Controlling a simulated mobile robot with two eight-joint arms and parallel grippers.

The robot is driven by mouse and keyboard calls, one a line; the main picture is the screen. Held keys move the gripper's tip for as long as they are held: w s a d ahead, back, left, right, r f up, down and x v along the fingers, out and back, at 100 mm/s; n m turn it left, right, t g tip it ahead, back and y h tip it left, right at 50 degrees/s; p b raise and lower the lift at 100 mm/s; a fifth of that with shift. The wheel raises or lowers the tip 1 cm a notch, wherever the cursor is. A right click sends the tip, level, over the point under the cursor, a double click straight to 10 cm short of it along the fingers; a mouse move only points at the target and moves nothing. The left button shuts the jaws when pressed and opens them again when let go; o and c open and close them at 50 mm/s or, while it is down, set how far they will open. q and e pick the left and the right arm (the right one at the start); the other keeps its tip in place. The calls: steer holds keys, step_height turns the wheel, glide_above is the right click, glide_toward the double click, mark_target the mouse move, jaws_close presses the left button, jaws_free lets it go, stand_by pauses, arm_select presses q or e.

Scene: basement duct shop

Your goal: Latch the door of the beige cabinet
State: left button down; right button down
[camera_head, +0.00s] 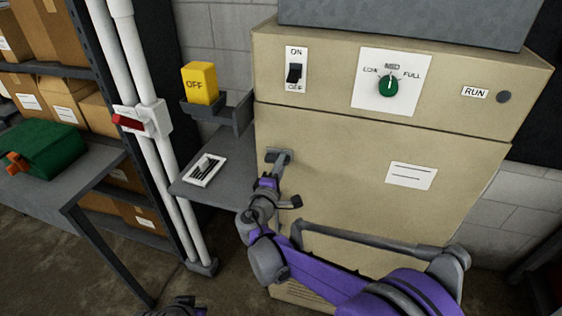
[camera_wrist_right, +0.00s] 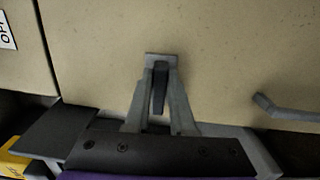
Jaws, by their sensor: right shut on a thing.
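The beige cabinet (camera_head: 330,180) stands at the centre right of the head view. Its door (camera_head: 345,150) is the large front panel below the control strip and looks level with the front, as far as I can see. A small grey latch handle (camera_head: 280,155) sits at the door's upper left. My right gripper (camera_head: 272,172) reaches it from below. In the right wrist view, its two fingers are closed around the dark latch handle (camera_wrist_right: 159,85), against the beige face. The fingers hide part of the handle. Only a dark bit of my left arm shows at the head view's bottom edge.
The control strip has a switch (camera_head: 295,70) and a green dial (camera_head: 387,86). A grey side shelf (camera_head: 215,180) and a yellow OFF block (camera_head: 200,83) are left of the cabinet. White pipes (camera_head: 155,80) stand farther left. In the wrist view, a grey bar (camera_wrist_right: 290,110) is at right.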

steer(key=shift+f+m, duration=0.1)
steer(key=shift+m, duration=0.5)
steer(key=c, duration=0.8)
jaws_free()
steer(key=shift+o, duration=0.2)
steer(key=shift+s, duration=0.1)
steer(key=b+v, duration=0.1)
steer(key=v, duration=0.9)
steer(key=shift+s, duration=0.35)
